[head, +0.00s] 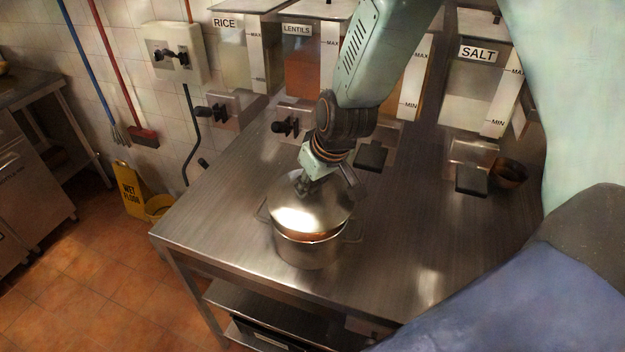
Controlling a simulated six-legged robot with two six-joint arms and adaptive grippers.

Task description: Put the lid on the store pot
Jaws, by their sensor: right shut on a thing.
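The store pot (309,253) is a steel pot with side handles, standing upright on the steel table. The domed steel lid (310,218) is over the pot's mouth. A thin orange-brown band shows between the lid and the pot's front rim, so the lid looks slightly raised or tilted; I cannot tell whether it touches the rim. My right gripper (305,187) is above the lid, pointing down, and is shut on it near its top. The fingers partly hide the lid's knob. My left gripper is not in view.
The steel table (420,240) is clear to the right of the pot. Dispensers labelled rice (228,60), lentils (302,70) and salt (468,95) stand along the back. A small brown bowl (510,173) sits at the right. The table's left edge is near the pot.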

